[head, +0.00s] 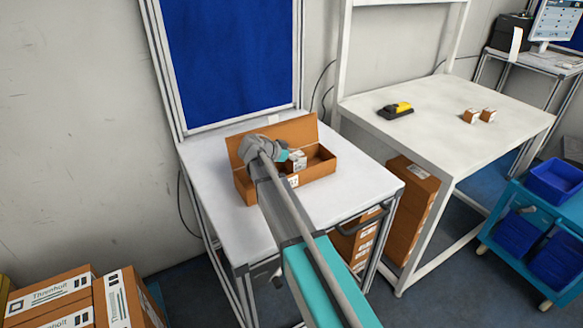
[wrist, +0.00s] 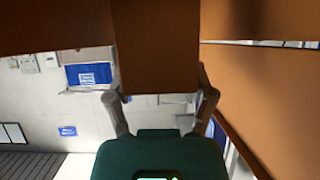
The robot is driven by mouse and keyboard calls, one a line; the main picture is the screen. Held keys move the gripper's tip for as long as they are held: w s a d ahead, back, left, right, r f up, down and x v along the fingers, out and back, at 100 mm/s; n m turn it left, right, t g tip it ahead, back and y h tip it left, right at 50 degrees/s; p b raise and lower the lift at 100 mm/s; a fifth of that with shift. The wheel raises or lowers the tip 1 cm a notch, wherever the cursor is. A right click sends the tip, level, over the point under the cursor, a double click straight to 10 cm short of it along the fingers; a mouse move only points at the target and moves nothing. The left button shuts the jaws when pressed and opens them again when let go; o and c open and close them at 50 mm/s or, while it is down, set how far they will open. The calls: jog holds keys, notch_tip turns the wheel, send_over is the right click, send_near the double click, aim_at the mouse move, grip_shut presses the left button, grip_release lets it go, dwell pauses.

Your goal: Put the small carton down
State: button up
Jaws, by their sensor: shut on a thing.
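The small carton (head: 298,163), brown with a white label, shows at the end of my arm in the head view. My gripper (head: 285,156) is shut on it. In the wrist view, the carton's brown face (wrist: 156,55) sits between the two fingers of my gripper (wrist: 162,97). The carton is at the opening of a long open brown box (head: 322,170) on the white table. Brown box walls show around it in the wrist view (wrist: 262,95). I cannot tell whether the carton touches the box floor. My arm hides the left part of the box.
The white table (head: 355,192) has bare room in front of the box. A blue panel (head: 230,55) stands behind it. The right table (head: 440,140) holds a yellow-black scanner (head: 396,110) and two small cartons (head: 470,116). A blue-bin cart (head: 535,235) stands at the right.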

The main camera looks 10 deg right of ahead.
aim_at(288, 163)
jog(key=shift+w+a+f+b, duration=0.3)
jog(key=shift+a+f+b, duration=0.1)
jog(key=shift+f+b, duration=1.6)
jog(key=shift+b, duration=0.05)
jog(key=shift+f, duration=0.15)
jog(key=o, duration=1.2)
jog(key=shift+r, duration=0.2)
